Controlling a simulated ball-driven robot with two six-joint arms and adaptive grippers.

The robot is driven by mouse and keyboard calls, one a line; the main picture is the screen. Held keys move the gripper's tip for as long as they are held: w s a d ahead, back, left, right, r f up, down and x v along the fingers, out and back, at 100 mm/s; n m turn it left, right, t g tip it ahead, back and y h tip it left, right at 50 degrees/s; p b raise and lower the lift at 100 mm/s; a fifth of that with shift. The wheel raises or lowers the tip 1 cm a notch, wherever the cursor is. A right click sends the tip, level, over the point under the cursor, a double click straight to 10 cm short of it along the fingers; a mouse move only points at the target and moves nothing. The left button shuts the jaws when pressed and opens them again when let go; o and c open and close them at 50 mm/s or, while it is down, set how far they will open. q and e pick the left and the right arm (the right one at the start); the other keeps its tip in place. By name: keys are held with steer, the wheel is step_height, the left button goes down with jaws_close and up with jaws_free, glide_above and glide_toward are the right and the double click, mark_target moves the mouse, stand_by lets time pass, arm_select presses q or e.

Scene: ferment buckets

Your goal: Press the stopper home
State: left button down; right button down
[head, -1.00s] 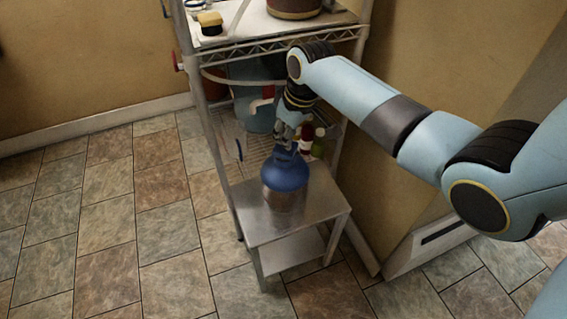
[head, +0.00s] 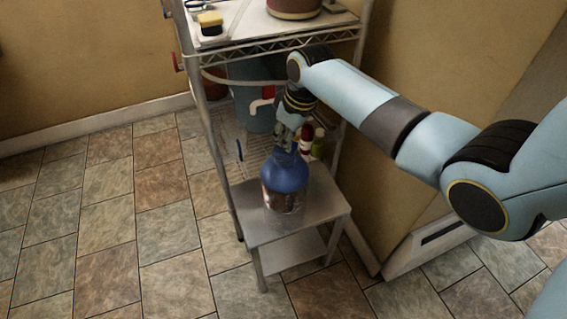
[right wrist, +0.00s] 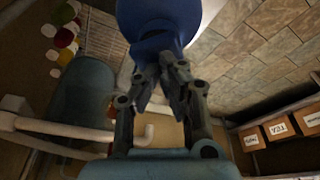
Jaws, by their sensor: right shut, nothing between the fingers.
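A blue jug (head: 285,178) with a darker, patterned lower part stands upright on a small steel stool (head: 325,205). Its blue upper part shows at the top of the right wrist view (right wrist: 160,18). My right gripper (head: 288,148) points down at the top of the jug, its fingers shut with nothing between them. In the right wrist view its fingertips (right wrist: 163,62) meet in front of the blue jug. I cannot make out a separate stopper; the fingers cover the jug's mouth. I cannot tell whether the fingertips touch it. My left gripper is out of view.
A wire rack stands behind the stool; its top shelf (head: 255,22) holds a yellow-black sponge (head: 210,20) and a dark red pot (head: 293,8). A blue-green bucket (head: 250,95) and small bottles (head: 306,139) sit lower. The tiled floor at left is clear.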

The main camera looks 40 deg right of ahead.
steer(key=shift+s+f+p, duration=0.15)
steer(key=shift+f+p, duration=0.15)
steer(key=shift+p, duration=0.55)
stand_by(2.5)
steer(key=shift+r+p, duration=0.2)
steer(key=shift+p, duration=0.25)
steer(key=shift+r, duration=0.2)
stand_by(0.3)
steer(key=shift+r+p, duration=0.65)
steer(key=shift+p, duration=0.3)
steer(key=p+v, duration=0.8)
steer(key=p, duration=0.1)
steer(key=shift+p, duration=0.3)
